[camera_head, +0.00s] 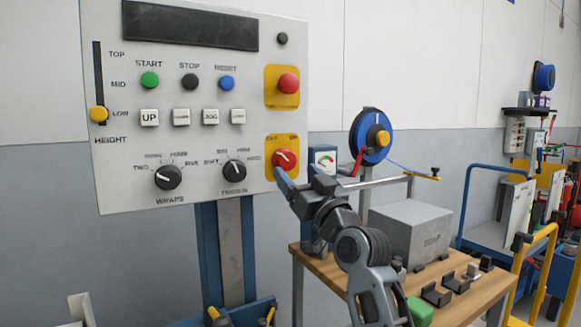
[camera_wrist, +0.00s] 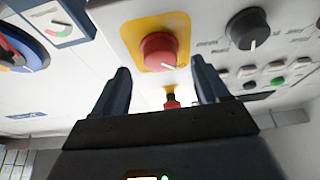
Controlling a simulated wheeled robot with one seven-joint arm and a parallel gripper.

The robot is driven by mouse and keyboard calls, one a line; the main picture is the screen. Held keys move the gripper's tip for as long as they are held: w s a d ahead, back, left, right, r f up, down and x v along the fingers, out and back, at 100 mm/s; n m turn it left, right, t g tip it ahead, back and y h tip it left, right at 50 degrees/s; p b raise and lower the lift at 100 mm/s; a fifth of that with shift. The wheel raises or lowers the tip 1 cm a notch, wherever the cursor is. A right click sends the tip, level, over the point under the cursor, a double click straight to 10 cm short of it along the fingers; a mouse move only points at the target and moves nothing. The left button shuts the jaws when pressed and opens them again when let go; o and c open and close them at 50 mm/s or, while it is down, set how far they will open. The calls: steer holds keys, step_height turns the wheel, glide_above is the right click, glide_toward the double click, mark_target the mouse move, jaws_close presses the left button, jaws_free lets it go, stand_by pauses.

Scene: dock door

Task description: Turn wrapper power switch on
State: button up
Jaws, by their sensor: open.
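The power switch (camera_head: 284,159) is a red rotary knob on a yellow plate at the lower right of the grey wrapper panel (camera_head: 205,90). Small labels, seemingly OFF on the left and ON on the right, sit above it. A pale pointer line on the knob seems to slant to the upper left, toward OFF. My gripper (camera_head: 285,178) is just below the knob in the head view. In the wrist view the knob (camera_wrist: 160,50) shows between the two spread fingers of my gripper (camera_wrist: 160,68), at about their tips. The gripper is open and holds nothing; contact cannot be told.
A red emergency button (camera_head: 288,83) on a yellow plate sits above the switch. A black tension dial (camera_head: 234,171) is close on its left. A wooden bench (camera_head: 455,300) with a grey box (camera_head: 410,230) and a blue reel (camera_head: 370,135) stand to the right.

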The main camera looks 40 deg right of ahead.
mark_target(288, 163)
steer(key=shift+x, duration=1.8)
steer(key=c, duration=1.1)
steer(key=shift+o, duration=0.2)
